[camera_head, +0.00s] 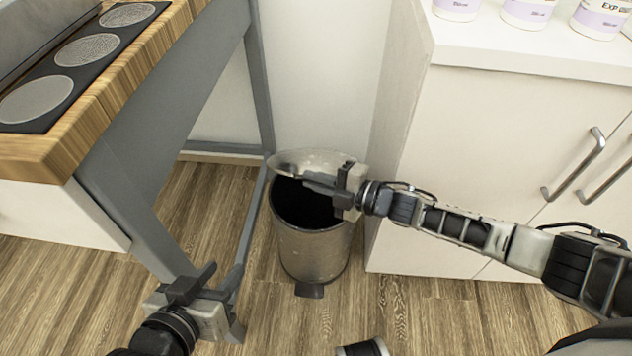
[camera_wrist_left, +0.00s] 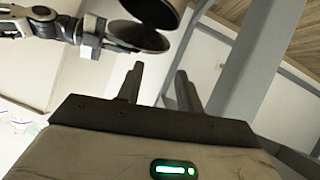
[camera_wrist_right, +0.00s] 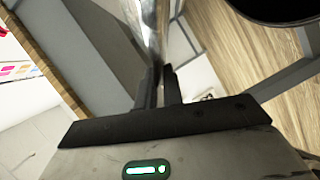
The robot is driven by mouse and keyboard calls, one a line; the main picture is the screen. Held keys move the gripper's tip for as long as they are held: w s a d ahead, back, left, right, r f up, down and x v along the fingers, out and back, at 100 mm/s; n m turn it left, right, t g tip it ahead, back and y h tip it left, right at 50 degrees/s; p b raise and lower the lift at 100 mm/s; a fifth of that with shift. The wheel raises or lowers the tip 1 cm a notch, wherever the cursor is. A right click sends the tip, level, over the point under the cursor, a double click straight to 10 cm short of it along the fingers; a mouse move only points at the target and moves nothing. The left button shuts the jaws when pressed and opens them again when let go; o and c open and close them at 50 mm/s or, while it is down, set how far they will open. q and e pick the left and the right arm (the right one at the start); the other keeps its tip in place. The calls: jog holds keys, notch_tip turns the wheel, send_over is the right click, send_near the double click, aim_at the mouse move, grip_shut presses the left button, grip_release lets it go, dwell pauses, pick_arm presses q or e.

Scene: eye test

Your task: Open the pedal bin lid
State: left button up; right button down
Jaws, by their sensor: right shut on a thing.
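The metal pedal bin (camera_head: 315,256) stands on the floor between the table frame and the white cabinet. Its lid (camera_head: 300,158) is raised and the dark inside shows. The pedal (camera_head: 310,290) is at its front base. My right gripper (camera_head: 322,187) is at the lid, above the bin mouth. In the right wrist view its fingers (camera_wrist_right: 160,82) are shut on the lid (camera_wrist_right: 148,28). My left gripper (camera_head: 222,298) is lower left of the bin, apart from it. Its fingers (camera_wrist_left: 158,82) are spread with nothing between them. The left wrist view also shows the lid (camera_wrist_left: 138,36).
A grey-legged table (camera_head: 125,190) with a wooden top stands on the left. The white cabinet (camera_head: 480,150) is close on the right, with several labelled tubs (camera_head: 527,12) on top. Wooden floor (camera_head: 375,310) is open in front of the bin.

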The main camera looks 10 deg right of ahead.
jog(key=shift+w+r, duration=0.15)
jog(key=c, duration=1.6)
grip_release()
jog(key=shift+c, duration=0.2)
jog(key=shift+d, duration=0.1)
